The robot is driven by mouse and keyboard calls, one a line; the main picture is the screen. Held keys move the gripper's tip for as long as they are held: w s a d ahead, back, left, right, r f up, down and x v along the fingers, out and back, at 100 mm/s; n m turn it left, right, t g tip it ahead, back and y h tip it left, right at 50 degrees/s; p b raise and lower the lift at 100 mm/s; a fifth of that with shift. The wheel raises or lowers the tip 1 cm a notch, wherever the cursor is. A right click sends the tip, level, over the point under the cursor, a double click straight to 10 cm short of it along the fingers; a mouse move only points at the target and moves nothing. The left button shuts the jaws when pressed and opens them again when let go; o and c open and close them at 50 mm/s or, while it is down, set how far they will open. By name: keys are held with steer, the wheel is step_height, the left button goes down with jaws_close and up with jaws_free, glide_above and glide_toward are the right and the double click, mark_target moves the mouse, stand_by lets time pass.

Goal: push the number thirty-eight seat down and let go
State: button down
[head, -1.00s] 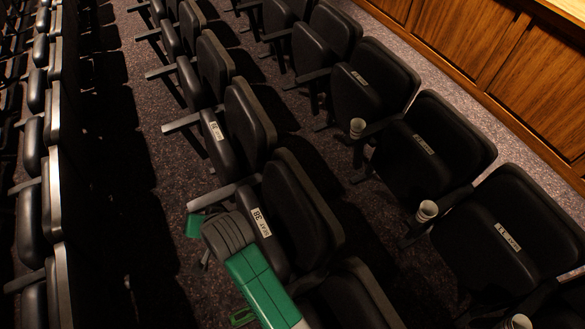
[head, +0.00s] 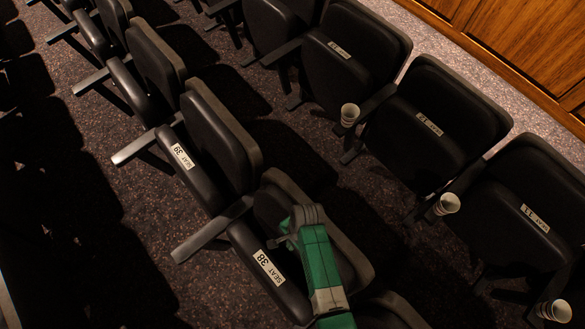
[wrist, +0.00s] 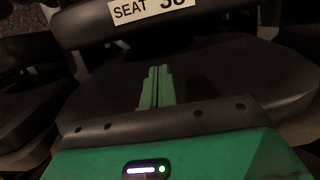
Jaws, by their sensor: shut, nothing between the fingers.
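The number thirty-eight seat (head: 246,246) is a black folding seat with a white "SEAT 38" label (head: 268,268) on its edge, at the lower centre of the head view. Its pan stands near its backrest; I cannot tell how far it is tipped down. My gripper (head: 284,232), green and shut with nothing held, is between the pan's labelled edge and the backrest. In the wrist view the two green fingers (wrist: 155,88) lie together over a dark surface, pointing toward the labelled edge (wrist: 150,10). Whether the fingertips touch the seat is unclear.
Seat 39 (head: 150,100) is folded up in the same row, just beyond. The row to the right has folded seats with white cups (head: 349,115) (head: 447,204) (head: 556,311) between them. A dark carpeted aisle is at left; a wooden panel wall (head: 480,30) is at upper right.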

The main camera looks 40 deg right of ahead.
steer(key=b+x, duration=1)
steer(key=x, duration=0.4)
steer(key=shift+a+f+b, duration=0.15)
steer(key=shift+f+b, duration=0.2)
steer(key=a, duration=0.1)
steer(key=a+p, duration=0.1)
steer(key=a, duration=0.1)
steer(key=a+p, duration=0.1)
steer(key=shift+s+a+r, duration=0.15)
steer(key=shift+a+r, duration=0.2)
steer(key=shift+a, duration=0.05)
steer(key=shift+f, duration=0.1)
steer(key=a, duration=0.2)
steer(key=a+p, duration=0.1)
steer(key=a, duration=0.2)
steer(key=shift+s+f, duration=0.1)
steer(key=shift+s, duration=0.1)
